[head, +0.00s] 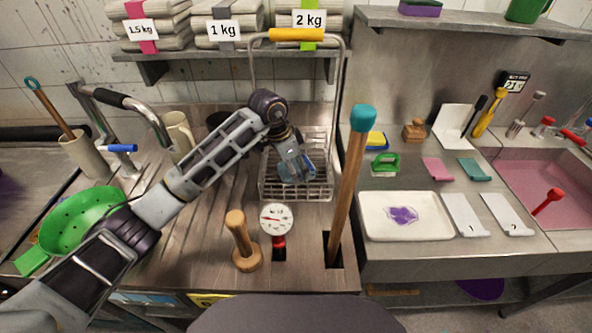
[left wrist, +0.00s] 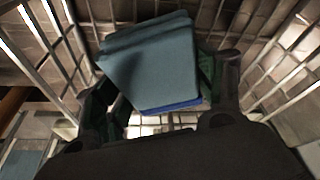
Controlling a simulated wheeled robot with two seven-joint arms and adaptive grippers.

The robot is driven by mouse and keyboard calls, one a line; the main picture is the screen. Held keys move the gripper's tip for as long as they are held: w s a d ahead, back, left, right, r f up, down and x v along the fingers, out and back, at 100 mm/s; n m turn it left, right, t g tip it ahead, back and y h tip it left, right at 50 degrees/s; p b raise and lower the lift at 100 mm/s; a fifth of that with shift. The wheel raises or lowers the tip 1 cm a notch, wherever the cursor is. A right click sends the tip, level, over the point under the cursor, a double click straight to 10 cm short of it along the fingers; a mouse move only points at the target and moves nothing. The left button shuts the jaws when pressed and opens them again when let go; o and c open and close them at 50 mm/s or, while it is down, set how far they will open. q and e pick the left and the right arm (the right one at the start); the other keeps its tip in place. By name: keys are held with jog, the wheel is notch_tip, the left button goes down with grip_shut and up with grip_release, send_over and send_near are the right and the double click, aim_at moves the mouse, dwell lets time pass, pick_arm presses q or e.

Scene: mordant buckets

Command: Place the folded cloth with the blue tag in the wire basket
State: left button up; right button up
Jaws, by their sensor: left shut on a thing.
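The folded cloth (left wrist: 150,62) is blue-grey and layered, with a bright blue strip, seemingly the tag (left wrist: 172,105), along its near edge in the left wrist view. My left gripper (head: 296,176) is shut on the cloth, its dark fingers on either side of it. In the head view the gripper points down within the outline of the wire basket (head: 321,190), and the cloth is mostly hidden by it. In the left wrist view basket wires (left wrist: 62,50) rise on both sides of the cloth. I cannot tell whether the cloth touches the basket floor. My right gripper is out of view.
The basket's tall handle has a yellow grip (head: 295,34). A teal-topped wooden pole (head: 350,180) stands right of the basket. A dial gauge (head: 277,219) and wooden pestle (head: 243,245) stand in front. A green colander (head: 80,220) is left, near my arm. Shelf cloth stacks (head: 230,30) are above.

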aim_at(286, 168)
pick_arm(q)
jog(key=shift+f, duration=0.7)
jog(key=o, duration=1.2)
jog(key=shift+r, duration=0.3)
jog(key=v, duration=0.9)
jog(key=shift+a+r, duration=0.15)
jog(key=shift+r, duration=0.15)
jog(key=shift+v, duration=0.75)
jog(key=shift+s+r, duration=0.1)
jog(key=shift+r, duration=0.1)
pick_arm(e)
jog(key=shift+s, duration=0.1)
